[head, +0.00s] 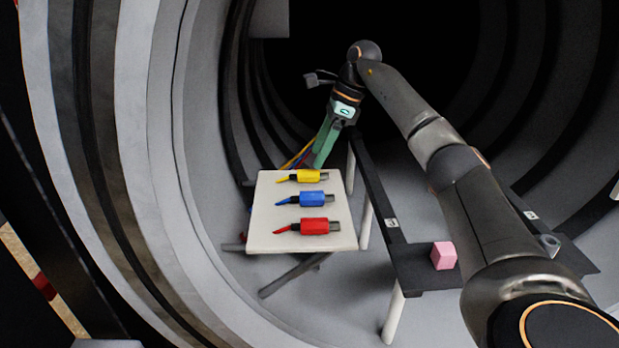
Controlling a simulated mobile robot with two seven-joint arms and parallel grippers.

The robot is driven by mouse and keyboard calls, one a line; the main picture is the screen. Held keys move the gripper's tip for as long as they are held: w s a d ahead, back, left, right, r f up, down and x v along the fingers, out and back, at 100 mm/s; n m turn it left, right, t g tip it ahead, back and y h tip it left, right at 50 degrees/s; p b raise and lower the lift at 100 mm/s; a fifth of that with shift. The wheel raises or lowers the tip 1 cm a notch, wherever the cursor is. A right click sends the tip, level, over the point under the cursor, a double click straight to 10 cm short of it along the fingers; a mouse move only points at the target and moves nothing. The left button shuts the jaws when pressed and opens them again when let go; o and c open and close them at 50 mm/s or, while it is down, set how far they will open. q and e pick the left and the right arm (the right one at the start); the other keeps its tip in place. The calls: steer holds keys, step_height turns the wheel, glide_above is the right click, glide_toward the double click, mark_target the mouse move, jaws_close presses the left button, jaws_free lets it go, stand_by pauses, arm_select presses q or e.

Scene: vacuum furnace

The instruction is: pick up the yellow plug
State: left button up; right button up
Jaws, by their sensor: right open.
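The yellow plug (307,176) lies on its side near the far edge of the white table (265,232), with its cable end to the left and its metal end to the right. My right gripper (318,160) is just beyond the plug at the table's far edge, with its green fingers pointing down. It is open and appears empty; the fingers overlap in this view, and I cannot tell whether they touch the table. My left gripper is not in view.
A blue plug (313,199) and a red plug (314,227) lie nearer on the same table. A pink cube (444,255) sits on a dark rail frame (415,270) to the right. Curved ribbed furnace walls surround everything. Coloured cables show behind the table.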

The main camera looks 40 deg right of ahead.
mark_target(312, 171)
steer(key=x, duration=0.5)
steer(key=shift+s+a+f, duration=0.1)
steer(key=shift+s, duration=0.25)
jaws_close()
